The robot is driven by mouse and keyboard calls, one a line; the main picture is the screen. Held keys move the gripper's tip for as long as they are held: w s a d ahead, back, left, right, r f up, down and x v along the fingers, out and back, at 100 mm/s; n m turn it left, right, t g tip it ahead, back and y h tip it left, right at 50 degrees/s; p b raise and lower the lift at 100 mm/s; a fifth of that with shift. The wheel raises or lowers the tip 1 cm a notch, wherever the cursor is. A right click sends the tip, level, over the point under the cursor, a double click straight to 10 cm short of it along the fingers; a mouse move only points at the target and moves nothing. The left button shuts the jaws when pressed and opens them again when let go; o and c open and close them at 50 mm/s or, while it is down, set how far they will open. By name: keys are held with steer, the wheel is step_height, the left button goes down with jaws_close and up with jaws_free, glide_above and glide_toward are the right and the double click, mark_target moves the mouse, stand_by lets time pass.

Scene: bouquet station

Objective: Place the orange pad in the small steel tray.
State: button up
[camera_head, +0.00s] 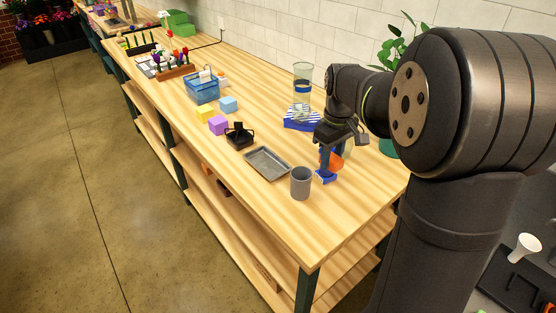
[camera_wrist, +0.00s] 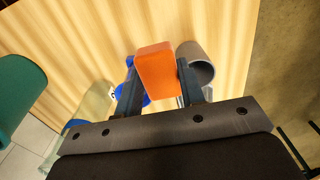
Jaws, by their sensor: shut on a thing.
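The orange pad (camera_head: 336,160) is a small block held between the fingers of my gripper (camera_head: 327,160). In the wrist view the orange pad (camera_wrist: 157,72) fills the space between the two dark fingertips of my gripper (camera_wrist: 156,78). The gripper is shut on it, and it appears to be above the table near the front right. The small steel tray (camera_head: 268,163) lies flat on the table, left of my gripper and beyond the grey cup. It looks empty. In the wrist view the tray is mostly hidden.
A grey cup (camera_head: 301,183) stands between the tray and my gripper. A blue thing (camera_head: 326,177) lies below the gripper. A black holder (camera_head: 239,136), purple block (camera_head: 218,125) and a glass vase (camera_head: 303,82) stand farther back. The table's near right end (camera_head: 330,235) is clear.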

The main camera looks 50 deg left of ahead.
glide_above(273, 170)
steer(key=f, duration=0.2)
step_height(273, 170, down, 4)
steer(key=shift+a+f, duration=0.15)
steer(key=shift+f, duration=2.75)
steer(key=shift+f, duration=0.1)
steer(key=o, duration=0.7)
steer(key=shift+f, duration=0.1)
step_height(273, 170, up, 12)
steer(key=shift+r, duration=0.2)
